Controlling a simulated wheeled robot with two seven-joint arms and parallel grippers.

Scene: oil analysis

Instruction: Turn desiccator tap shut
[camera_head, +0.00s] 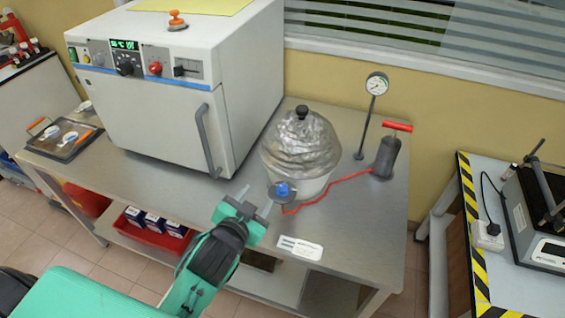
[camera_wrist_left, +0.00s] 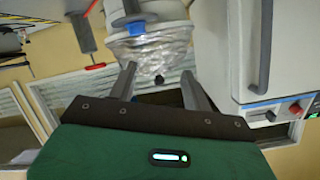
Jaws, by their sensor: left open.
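The desiccator (camera_head: 302,150) stands on the steel table, with a silvery domed lid and a dark knob on top. Its blue tap (camera_head: 282,188) sits low on its front side, on a dark round fitting where the red hose starts. My left gripper (camera_head: 256,200) is open and empty, just left of and in front of the tap, with its fingers pointing toward it. In the left wrist view the open fingers (camera_wrist_left: 158,84) stand apart below the lid's wrinkled surface (camera_wrist_left: 148,48), and the blue tap (camera_wrist_left: 133,27) is above them. Whether a finger touches the tap cannot be told. My right gripper is not in view.
A white oven (camera_head: 180,85) stands left of the desiccator. A pressure gauge (camera_head: 377,84) on a stand and a hand pump (camera_head: 386,155) with a red handle stand right. The red hose (camera_head: 330,187) crosses the table. A white label (camera_head: 300,248) lies near the front edge.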

